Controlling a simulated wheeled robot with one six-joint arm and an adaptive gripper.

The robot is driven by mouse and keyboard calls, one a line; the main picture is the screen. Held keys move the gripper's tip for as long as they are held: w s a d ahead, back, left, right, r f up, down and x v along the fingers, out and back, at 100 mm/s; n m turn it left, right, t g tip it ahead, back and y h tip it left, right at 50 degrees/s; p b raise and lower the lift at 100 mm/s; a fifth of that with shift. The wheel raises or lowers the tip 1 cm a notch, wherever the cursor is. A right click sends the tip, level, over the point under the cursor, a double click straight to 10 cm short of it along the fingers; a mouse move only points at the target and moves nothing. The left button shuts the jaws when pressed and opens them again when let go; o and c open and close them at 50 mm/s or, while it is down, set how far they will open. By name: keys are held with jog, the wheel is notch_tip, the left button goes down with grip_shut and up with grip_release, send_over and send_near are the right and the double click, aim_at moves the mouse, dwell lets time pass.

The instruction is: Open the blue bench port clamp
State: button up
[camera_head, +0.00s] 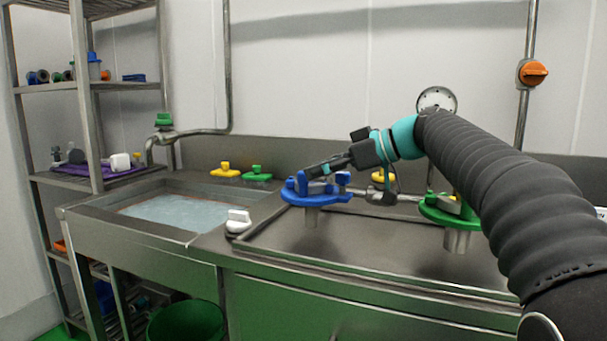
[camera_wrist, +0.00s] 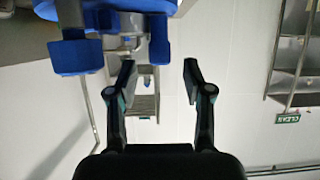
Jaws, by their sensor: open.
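The blue bench port clamp (camera_head: 312,198) sits on a grey metal stub at the bench's left part, with raised blue knobs on it. My gripper (camera_head: 312,172) is just above and beside these knobs in the head view, overlapping part of the clamp. In the wrist view my gripper (camera_wrist: 160,72) is open, with nothing between its fingers. There the blue clamp (camera_wrist: 76,56) shows at the top left, and one blue block lies close to the left fingertip. I cannot tell whether they touch.
A green clamp (camera_head: 445,212) sits right of the blue one, under my arm. A yellow clamp (camera_head: 225,170) and a small green clamp (camera_head: 257,173) lie behind the water-filled sink (camera_head: 130,234). Shelving (camera_head: 84,170) rises at left.

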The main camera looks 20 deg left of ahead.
aim_at(303, 174)
jog(key=shift+x, duration=2.2)
grip_shut()
